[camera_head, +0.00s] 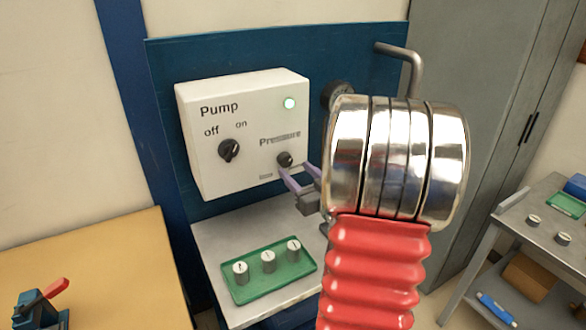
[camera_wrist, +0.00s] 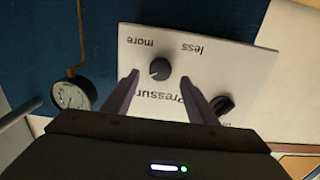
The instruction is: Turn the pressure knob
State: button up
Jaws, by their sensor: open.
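The pressure knob (camera_head: 284,159) is a small dark round knob at the lower right of the white Pump box (camera_head: 235,170). In the wrist view the pressure knob (camera_wrist: 160,69) sits between "more" and "less" labels, upside down. My gripper (camera_head: 288,178) is open in front of the box, just below and right of the knob in the head view. In the wrist view my gripper's two fingers (camera_wrist: 162,82) point toward the box, one to each side of the knob, with a gap around it. Whether the fingertips reach its depth cannot be told.
A round gauge (camera_wrist: 71,94) is beside the box. A pipe (camera_head: 415,70) is upper right.

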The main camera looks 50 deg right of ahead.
jog(key=v, duration=0.9)
jog(key=shift+s, duration=0.4)
jog(key=w+a+r+g, duration=0.2)
jog(key=w+a+g, duration=0.45)
jog(key=a, duration=0.55)
jog(key=s+a+n+g+y, duration=0.1)
jog(key=s+a, duration=0.3)
jog(key=a, duration=0.4)
jog(key=s+a+n+g+y, duration=0.1)
jog(key=s+a, duration=0.3)
jog(key=a, duration=0.4)
jog(key=s+a+f+n+g+y, duration=0.1)
jog(key=s+a+g+y, duration=0.2)
jog(key=a, duration=0.6)
jog(key=shift+s+n+y, duration=0.3)
jog(key=shift+s, duration=0.2)
